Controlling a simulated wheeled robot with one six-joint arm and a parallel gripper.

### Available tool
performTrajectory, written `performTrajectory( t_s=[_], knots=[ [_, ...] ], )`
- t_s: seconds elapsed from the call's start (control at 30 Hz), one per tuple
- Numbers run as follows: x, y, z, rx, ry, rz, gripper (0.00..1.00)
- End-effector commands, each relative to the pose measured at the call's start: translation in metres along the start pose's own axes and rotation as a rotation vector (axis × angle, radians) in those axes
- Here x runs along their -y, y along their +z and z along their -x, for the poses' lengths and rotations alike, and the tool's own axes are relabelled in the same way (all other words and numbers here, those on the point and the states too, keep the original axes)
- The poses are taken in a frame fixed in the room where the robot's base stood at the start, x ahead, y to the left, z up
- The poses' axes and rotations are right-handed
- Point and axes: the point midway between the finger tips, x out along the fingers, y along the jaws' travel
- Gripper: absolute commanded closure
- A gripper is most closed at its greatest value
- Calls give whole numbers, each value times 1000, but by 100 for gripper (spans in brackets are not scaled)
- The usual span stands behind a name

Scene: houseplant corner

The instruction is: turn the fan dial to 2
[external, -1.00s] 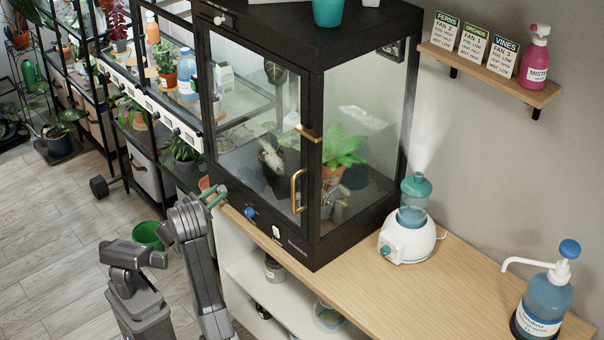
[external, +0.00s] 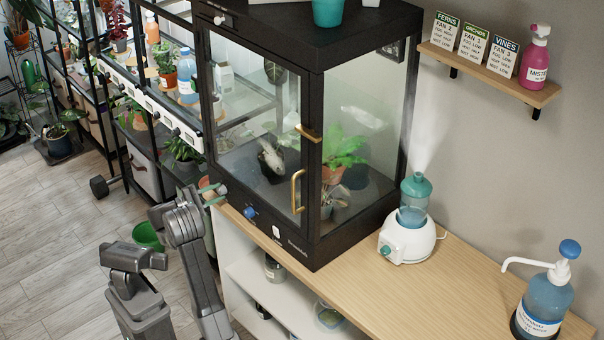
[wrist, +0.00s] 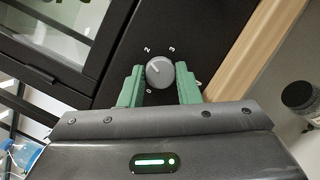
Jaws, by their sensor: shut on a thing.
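The fan dial (wrist: 159,72) is a round grey knob on the black front panel of the glass cabinet (external: 285,238). Printed 2 and 3 show above it in the wrist view, and 0 below left. A small light mark on its face seems to point up and left, below the 2; its exact setting is hard to read. My gripper (wrist: 160,84) has one green finger on each side of the dial, closed on it. In the external view my gripper (external: 214,196) is at the cabinet's lower left front corner, where the dial is hidden.
A blue knob (external: 250,212) and a white switch (external: 276,232) sit further right on the same panel. The cabinet door has a brass handle (external: 297,190). Fan cards (external: 473,47) stand on the wall shelf. A humidifier (external: 408,240) and pump bottle (external: 545,300) stand on the wooden top.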

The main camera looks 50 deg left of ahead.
Motion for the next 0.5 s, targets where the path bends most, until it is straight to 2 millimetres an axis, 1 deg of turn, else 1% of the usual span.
performTrajectory(
  t_s=[0.2,0.5],
  knots=[
    [0,0,0,-5,-29,-81,93],
    [0,0,0,-6,-43,-118,93]
  ],
)
